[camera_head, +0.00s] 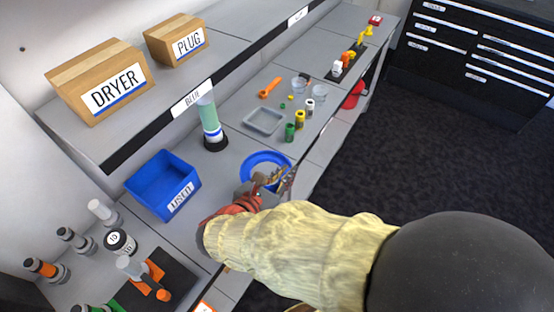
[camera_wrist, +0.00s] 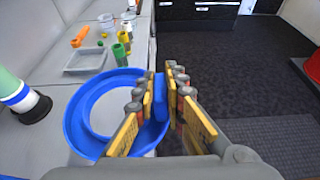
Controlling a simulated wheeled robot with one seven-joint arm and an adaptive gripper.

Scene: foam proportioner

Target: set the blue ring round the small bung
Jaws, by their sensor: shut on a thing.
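My gripper (camera_wrist: 160,98) is shut on the rim of the blue ring (camera_head: 258,158), a wide flat ring held at its right side in the wrist view (camera_wrist: 78,118). Grey bench shows through its middle. The ring is low over the bench front; I cannot tell whether it touches. Small plugs stand beyond it: a green one (camera_head: 289,132), a yellow one (camera_head: 299,119) and a white-topped one (camera_head: 309,106). Tiny green and yellow pieces lie near them. I cannot tell which is the small bung. The ring is apart from all these.
A grey tray (camera_head: 248,121) and an orange tool (camera_head: 269,88) lie beyond the ring. A pale green cylinder (camera_head: 208,114) on a black base stands left of it, near the blue USED bin (camera_head: 150,190). A shelf overhangs the bench's back.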

